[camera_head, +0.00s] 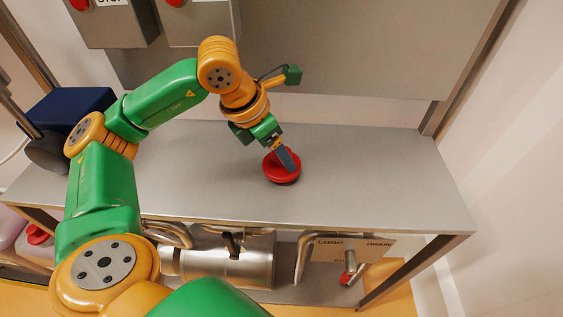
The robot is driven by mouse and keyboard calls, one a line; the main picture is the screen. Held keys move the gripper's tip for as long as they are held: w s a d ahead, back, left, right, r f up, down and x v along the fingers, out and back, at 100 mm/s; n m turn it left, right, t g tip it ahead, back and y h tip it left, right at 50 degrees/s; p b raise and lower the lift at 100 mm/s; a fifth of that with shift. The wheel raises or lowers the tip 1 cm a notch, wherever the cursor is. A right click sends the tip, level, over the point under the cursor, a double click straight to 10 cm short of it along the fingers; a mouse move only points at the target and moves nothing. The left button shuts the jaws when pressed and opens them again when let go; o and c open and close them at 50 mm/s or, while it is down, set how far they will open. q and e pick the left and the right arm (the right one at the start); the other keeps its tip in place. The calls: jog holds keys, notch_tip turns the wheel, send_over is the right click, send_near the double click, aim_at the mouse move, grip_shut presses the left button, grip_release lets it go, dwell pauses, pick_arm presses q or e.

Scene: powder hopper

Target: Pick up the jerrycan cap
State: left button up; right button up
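The red round jerrycan cap (283,176) lies on the steel bench (370,180), a little right of the picture's middle. My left gripper (287,159) points down at it, with its dark fingers over the cap's top and covering part of it. From this angle I cannot tell whether the fingers grip the cap or only stand over or beside it. The cap appears to rest on the bench. My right gripper is not in view.
A dark blue motor-like unit (75,108) stands at the bench's left end. Grey boxes with red buttons (198,20) hang on the back wall. Below the bench are a steel cylinder (235,262), pipes and a labelled plate (350,247). The bench right of the cap is clear.

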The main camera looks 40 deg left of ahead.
pick_arm(q)
jog(key=c, duration=0.9)
